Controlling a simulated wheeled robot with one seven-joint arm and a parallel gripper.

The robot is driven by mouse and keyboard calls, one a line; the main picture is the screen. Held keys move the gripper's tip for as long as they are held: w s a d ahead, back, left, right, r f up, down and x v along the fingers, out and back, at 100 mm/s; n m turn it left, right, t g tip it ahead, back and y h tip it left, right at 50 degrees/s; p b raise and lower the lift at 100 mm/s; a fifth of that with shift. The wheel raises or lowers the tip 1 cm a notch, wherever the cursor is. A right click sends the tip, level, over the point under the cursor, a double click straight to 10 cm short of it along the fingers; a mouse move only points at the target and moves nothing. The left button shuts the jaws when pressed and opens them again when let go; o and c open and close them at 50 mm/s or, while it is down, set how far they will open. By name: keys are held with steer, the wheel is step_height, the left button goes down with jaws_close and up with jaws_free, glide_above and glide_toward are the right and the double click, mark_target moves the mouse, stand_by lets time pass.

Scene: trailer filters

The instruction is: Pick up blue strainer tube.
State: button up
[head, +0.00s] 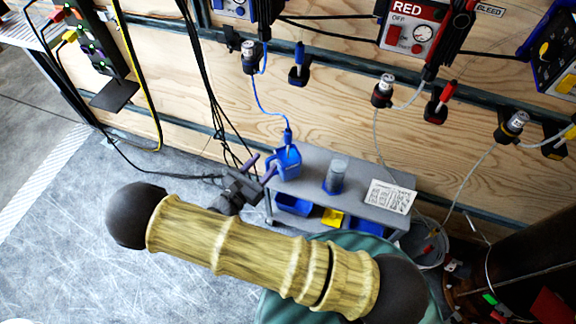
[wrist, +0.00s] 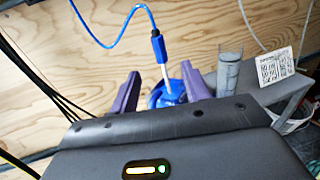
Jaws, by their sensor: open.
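A blue tube (head: 262,98) hangs from a wall fitting and runs down to a blue grip with a pale tip, which stands in a blue pitcher (head: 289,163) on the grey cart. In the wrist view, the blue tube (wrist: 108,46) curves into the upright blue grip (wrist: 158,46), whose white tip goes down into the pitcher (wrist: 172,95). My gripper (head: 262,166) is open, with its purple fingers just left of the pitcher in the head view. In the wrist view, my gripper (wrist: 160,80) has the pitcher and white tip between and beyond its fingers. The tip's lower end is hidden.
The grey cart (head: 356,163) also bears a clear cylinder with blue ends (head: 335,177) and a printed card (head: 390,196). Blue and yellow bins sit below. A plywood wall (head: 340,120) stands behind. Black cables (head: 205,90) hang left of the cart. The floor at left is clear.

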mark_target(286, 138)
steer(key=x, duration=0.8)
steer(key=shift+w+d, duration=0.15)
steer(key=shift+w, duration=0.1)
steer(key=shift+b+x, duration=0.5)
steer(key=shift+x, duration=2.15)
steer(key=shift+f, duration=0.1)
jaws_close()
